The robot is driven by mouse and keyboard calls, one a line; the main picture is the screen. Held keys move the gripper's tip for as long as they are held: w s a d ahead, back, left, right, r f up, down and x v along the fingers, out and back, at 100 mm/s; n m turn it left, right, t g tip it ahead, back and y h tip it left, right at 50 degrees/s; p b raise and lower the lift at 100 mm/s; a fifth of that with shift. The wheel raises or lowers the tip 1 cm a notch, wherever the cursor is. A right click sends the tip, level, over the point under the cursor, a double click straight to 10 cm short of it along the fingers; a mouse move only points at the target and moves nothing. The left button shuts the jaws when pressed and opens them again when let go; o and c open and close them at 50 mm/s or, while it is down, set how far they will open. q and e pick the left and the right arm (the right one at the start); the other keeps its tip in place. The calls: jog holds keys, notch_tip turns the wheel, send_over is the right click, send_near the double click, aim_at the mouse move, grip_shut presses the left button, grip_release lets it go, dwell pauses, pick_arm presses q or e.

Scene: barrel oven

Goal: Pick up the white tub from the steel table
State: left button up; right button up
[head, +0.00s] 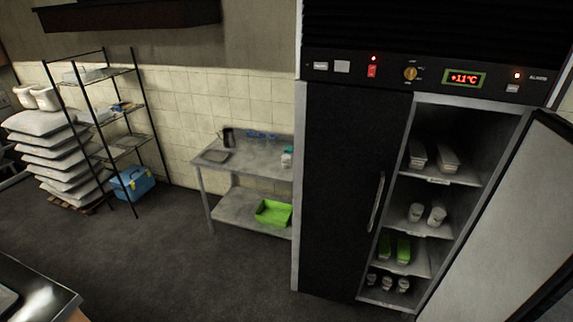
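The steel table (222,165) stands against the tiled wall, left of the tall fridge. A small white tub (287,160) is on its top at the right end, close to the fridge's side; a bluish patch shows at its top. A dark mug-like item (228,137), a dark flat item (216,156) and small blue items (262,135) are also on the tabletop. Neither of my grippers is in view.
The fridge (343,190) has its right door (500,235) open, showing shelves of containers. A green crate (273,213) sits on the table's lower shelf. The floor before the table is clear.

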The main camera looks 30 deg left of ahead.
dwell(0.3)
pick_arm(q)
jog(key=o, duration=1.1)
